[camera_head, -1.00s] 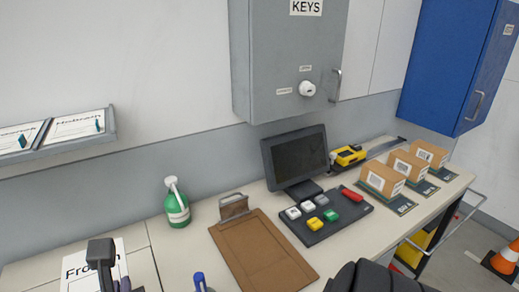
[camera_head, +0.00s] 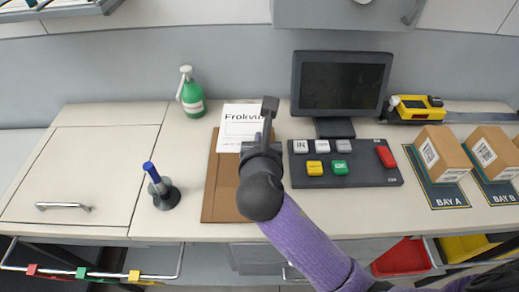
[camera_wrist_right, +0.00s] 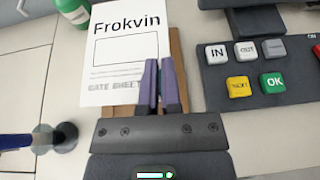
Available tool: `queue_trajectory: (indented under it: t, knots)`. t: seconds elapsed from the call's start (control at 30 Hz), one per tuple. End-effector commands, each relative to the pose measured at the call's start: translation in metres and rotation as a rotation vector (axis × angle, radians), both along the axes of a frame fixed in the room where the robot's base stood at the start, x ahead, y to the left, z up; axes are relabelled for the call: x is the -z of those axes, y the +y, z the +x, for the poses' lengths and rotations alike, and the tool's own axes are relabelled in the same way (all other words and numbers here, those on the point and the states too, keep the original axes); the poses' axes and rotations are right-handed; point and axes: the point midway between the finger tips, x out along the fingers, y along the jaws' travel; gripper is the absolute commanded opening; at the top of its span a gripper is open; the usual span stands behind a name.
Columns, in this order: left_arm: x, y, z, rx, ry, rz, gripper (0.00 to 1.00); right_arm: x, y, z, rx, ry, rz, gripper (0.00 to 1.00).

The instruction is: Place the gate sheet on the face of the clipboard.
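The gate sheet (camera_head: 240,125) is a white page headed "Frokvin". In the head view it covers the upper part of the brown clipboard (camera_head: 222,190) and reaches past its top edge, hiding the clip. My right gripper (camera_head: 268,108) is at the sheet's right side. In the right wrist view its fingers (camera_wrist_right: 160,68) are nearly together at the right edge of the sheet (camera_wrist_right: 118,55) and appear to pinch it. The clipboard (camera_wrist_right: 177,55) shows as a brown strip beside it. I cannot tell whether the sheet touches the board. My left gripper is not in view.
A button pad (camera_head: 345,170) and a monitor (camera_head: 343,82) stand right of the clipboard. A blue pen in a dark stand (camera_head: 165,192) is to its left, and a green bottle (camera_head: 191,95) behind. Cartons (camera_head: 440,155) are further right. The left counter is clear.

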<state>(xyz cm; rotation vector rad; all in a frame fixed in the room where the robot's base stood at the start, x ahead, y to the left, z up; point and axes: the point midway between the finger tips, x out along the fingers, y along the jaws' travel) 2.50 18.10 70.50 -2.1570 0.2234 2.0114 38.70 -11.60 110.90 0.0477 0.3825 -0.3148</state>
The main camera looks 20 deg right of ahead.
Motion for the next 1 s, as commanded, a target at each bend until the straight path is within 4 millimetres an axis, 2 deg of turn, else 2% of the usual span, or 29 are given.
queue_trajectory:
  t: [0.03,0.1,0.3,0.47,0.6,1.0]
  knots:
    - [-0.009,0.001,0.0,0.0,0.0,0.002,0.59,-0.003,0.001,0.004,-0.012,0.005,0.006,0.0]
    - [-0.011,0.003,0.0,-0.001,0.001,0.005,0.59,0.004,0.002,0.007,-0.027,0.008,0.013,0.0]
    - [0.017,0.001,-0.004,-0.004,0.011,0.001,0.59,0.06,0.003,0.009,-0.037,0.013,0.018,0.0]
    - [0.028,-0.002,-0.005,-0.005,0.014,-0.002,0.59,0.081,0.003,0.009,-0.037,0.009,0.019,0.0]
    - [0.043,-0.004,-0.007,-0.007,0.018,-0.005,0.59,0.108,0.003,0.008,-0.037,0.012,0.017,0.0]
    - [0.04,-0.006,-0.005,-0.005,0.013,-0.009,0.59,0.11,0.003,0.009,-0.036,0.008,0.017,0.0]
